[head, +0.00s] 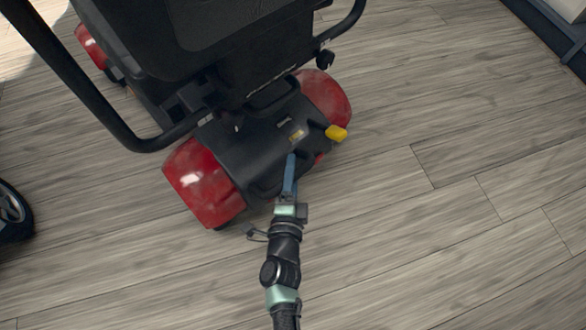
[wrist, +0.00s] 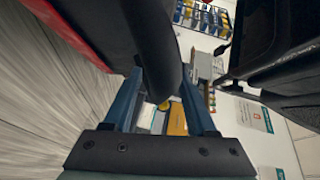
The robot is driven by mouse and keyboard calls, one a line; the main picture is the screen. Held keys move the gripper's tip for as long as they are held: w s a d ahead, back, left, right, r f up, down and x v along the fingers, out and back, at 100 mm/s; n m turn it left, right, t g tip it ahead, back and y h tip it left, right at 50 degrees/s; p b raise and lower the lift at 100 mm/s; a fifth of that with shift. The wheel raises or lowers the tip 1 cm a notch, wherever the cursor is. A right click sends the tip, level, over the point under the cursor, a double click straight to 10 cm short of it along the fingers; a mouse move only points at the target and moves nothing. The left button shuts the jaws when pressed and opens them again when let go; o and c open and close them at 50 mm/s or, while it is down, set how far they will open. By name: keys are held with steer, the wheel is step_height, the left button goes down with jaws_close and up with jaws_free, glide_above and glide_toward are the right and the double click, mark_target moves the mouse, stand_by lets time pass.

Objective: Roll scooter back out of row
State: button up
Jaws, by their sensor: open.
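The scooter (head: 265,140) stands with its rear toward me in the head view. It has a black seat (head: 200,35), black armrest tubes, red rear fenders and a dark rear cover. A yellow lever (head: 337,133) sticks out at its right rear. My gripper (head: 291,162) is at the scooter's rear edge, between the two rear fenders. In the wrist view my two blue fingers are apart, with a thick dark bar (wrist: 158,50) running between them. Whether the fingers touch the bar cannot be told. A red panel (wrist: 75,35) shows at upper left there.
A dark wheel (head: 12,212) of something else is at the left edge of the head view. A dark-edged fixture (head: 550,30) stands at the upper right. The wood floor (head: 450,240) behind and right of the scooter is clear. The wrist view shows shelved goods (wrist: 205,18).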

steer(key=shift+w+d+f, duration=0.1)
steer(key=shift+w, duration=0.7)
jaws_close()
stand_by(0.9)
